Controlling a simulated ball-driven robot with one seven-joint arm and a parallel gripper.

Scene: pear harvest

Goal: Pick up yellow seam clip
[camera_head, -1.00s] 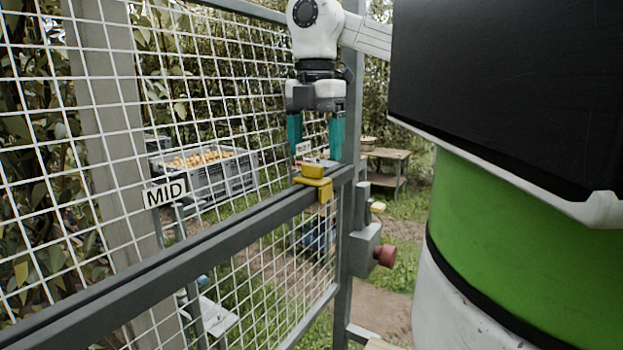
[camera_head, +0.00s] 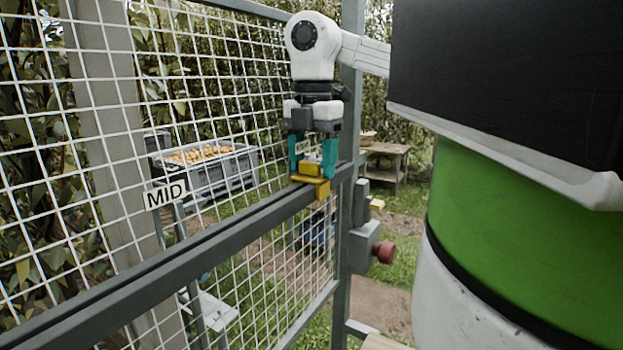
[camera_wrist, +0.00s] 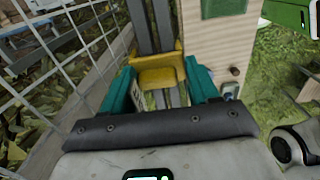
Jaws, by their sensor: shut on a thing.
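The yellow seam clip (camera_head: 312,181) sits on the grey rail (camera_head: 215,236) of the mesh fence, near the upright post. My gripper (camera_head: 312,172) points down over it, with a teal finger on each side of its raised block. The fingers are shut on the clip. In the wrist view the clip (camera_wrist: 160,76) lies between the two teal fingers of my gripper (camera_wrist: 161,88). The clip still rests on the rail; its lower lip hangs over the rail's near side.
A grey box with a red knob (camera_head: 384,252) is on the post. A crate of pears (camera_head: 205,172) and a wooden table (camera_head: 386,160) stand beyond.

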